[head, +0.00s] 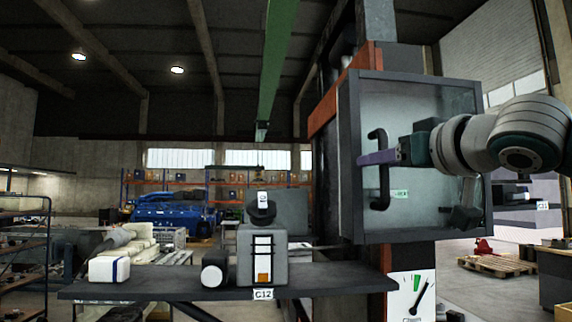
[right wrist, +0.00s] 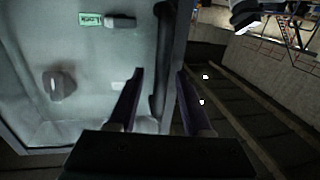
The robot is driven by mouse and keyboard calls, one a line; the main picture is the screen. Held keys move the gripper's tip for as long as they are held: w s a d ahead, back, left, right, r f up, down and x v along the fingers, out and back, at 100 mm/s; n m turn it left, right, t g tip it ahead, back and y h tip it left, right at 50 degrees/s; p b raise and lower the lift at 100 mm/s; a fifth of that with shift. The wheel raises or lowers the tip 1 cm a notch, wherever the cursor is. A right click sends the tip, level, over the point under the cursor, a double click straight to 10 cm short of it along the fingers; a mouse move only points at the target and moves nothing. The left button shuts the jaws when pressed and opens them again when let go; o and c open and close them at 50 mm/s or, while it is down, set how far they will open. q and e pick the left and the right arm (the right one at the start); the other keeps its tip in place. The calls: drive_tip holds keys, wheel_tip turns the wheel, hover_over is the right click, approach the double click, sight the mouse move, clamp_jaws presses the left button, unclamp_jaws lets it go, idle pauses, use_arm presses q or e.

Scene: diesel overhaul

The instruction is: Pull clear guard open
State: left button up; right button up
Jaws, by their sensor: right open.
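The clear guard (head: 430,110) is a see-through panel in a dark frame, at the right of the head view. It appears closed. Its black upright bar handle (head: 381,192) is on the panel's left side. My right gripper (head: 364,158) reaches in from the right at the handle's upper half, its purple fingers level. In the right wrist view, my right gripper (right wrist: 160,72) is open, with the dark handle (right wrist: 160,95) showing between its two fingers. Whether either finger touches the handle I cannot tell. My left gripper is not in view.
A dark shelf (head: 190,284) juts out left of the guard, with a grey box (head: 262,256), a dark cylinder (head: 215,268) and a white block (head: 109,269) on it. A pallet (head: 497,264) lies on the floor at right.

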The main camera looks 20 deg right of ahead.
clamp_jaws()
idle(1.4)
